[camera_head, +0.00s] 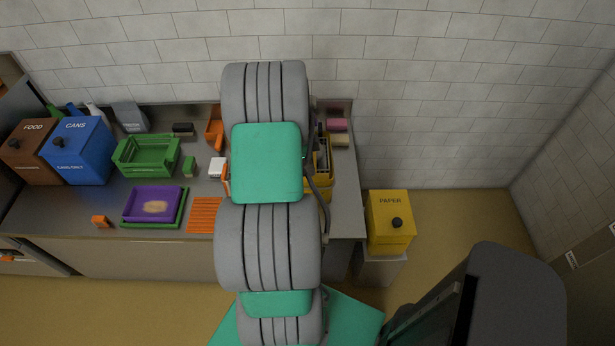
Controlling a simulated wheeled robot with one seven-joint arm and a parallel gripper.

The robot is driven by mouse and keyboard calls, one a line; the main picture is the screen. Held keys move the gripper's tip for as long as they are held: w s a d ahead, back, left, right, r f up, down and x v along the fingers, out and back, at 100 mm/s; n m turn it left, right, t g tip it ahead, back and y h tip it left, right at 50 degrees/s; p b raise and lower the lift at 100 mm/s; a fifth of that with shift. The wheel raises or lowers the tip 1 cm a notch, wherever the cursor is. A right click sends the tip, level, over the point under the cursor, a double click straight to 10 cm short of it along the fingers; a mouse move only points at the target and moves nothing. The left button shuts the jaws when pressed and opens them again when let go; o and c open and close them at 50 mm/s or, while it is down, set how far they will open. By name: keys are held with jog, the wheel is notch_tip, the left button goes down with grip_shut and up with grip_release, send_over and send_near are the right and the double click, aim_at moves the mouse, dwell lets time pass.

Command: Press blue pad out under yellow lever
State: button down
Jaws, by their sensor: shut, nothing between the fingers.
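I cannot make out a blue pad or a yellow lever in the head view. A yellow container or frame (327,187) shows in part at the right end of the counter, with dark upright shapes at it. My grey and green arm covers most of its left side and the counter there. My gripper is hidden behind my arm, so I cannot see how it stands to anything.
The steel counter (80,221) holds brown FOOD (30,165) and blue CANS (85,158) bins, a green crate (147,156), a purple tray (153,204) and an orange slatted rack (205,214). Pink (337,125) and cream (340,141) blocks lie right. A yellow PAPER bin (390,225) stands beyond.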

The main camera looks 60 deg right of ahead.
jog(key=shift+f+b, duration=0.35)
jog(key=shift+f, duration=0.15)
jog(key=shift+s+a+f, duration=0.15)
jog(key=shift+a+f, duration=0.1)
jog(key=shift+f, duration=0.1)
dwell(2.9)
jog(key=r, duration=0.1)
jog(key=r+p, duration=0.1)
jog(key=r, duration=0.1)
jog(key=r+p, duration=0.1)
jog(key=r, duration=0.1)
jog(key=shift+d, duration=0.25)
notch_tip(320, 180, up, 4)
jog(key=shift+f+p, duration=0.25)
jog(key=shift+p, duration=0.65)
